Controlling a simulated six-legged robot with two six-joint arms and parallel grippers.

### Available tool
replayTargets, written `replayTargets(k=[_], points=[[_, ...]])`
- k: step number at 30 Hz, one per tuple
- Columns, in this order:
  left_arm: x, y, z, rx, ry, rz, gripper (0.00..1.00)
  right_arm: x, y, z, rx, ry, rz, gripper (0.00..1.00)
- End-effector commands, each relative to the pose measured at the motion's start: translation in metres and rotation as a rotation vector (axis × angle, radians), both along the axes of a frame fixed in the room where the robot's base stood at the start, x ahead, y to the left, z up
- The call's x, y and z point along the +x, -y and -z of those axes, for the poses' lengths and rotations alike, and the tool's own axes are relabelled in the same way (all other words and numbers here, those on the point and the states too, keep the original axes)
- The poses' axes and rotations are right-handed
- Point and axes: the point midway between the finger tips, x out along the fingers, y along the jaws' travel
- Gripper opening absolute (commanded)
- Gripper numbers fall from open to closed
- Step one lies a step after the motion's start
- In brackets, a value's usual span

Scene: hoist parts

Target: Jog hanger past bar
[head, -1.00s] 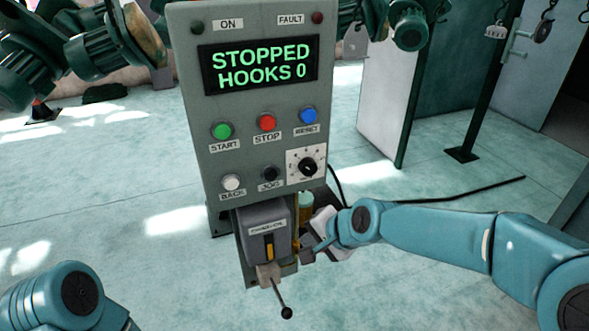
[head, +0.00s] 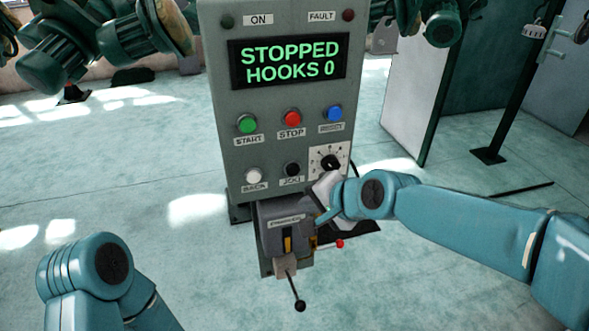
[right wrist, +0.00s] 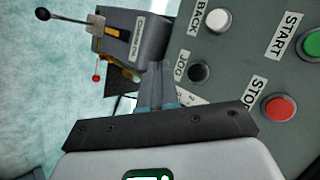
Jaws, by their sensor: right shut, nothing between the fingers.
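The grey control panel (head: 228,150) stands upright in front of me, and its display (head: 290,62) reads "STOPPED HOOKS 0". The black JOG button (head: 292,169) sits between the white BACK button (head: 253,176) and the black dial (head: 331,162). In the right wrist view the JOG button (right wrist: 199,71) lies just right of the fingertips. My right gripper (head: 325,198) is shut and empty, just below the dial; its closed fingers (right wrist: 157,84) show in the wrist view. I cannot tell whether it touches the panel. My left gripper is out of view. I cannot clearly identify the hanger or bar.
A grey box with a black-knobbed lever (head: 299,305) juts out below the panel. A small red knob (head: 340,243) is beside it. START (head: 247,124), STOP (head: 292,118) and blue (head: 334,113) buttons sit above. A dark post (head: 510,110) stands at right.

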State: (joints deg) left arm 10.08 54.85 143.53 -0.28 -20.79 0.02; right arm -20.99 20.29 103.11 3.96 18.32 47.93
Motion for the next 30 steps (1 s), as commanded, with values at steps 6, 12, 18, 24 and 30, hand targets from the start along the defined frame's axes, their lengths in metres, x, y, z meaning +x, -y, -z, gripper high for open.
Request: replayTargets(k=[6,12,18,24,30], points=[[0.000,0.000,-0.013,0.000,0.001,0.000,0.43,0.033,-0.009,-0.002,0.000,-0.001,0.001,0.00],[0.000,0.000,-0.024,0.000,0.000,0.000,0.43,0.056,-0.017,-0.002,0.000,-0.002,0.001,0.00],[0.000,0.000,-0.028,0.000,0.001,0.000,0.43,0.066,-0.020,-0.001,0.001,0.000,0.001,0.00],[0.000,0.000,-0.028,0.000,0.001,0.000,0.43,0.068,-0.021,0.001,0.000,-0.001,0.001,0.00],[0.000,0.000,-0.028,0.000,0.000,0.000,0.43,0.067,-0.021,0.000,0.001,0.000,0.001,0.00]])
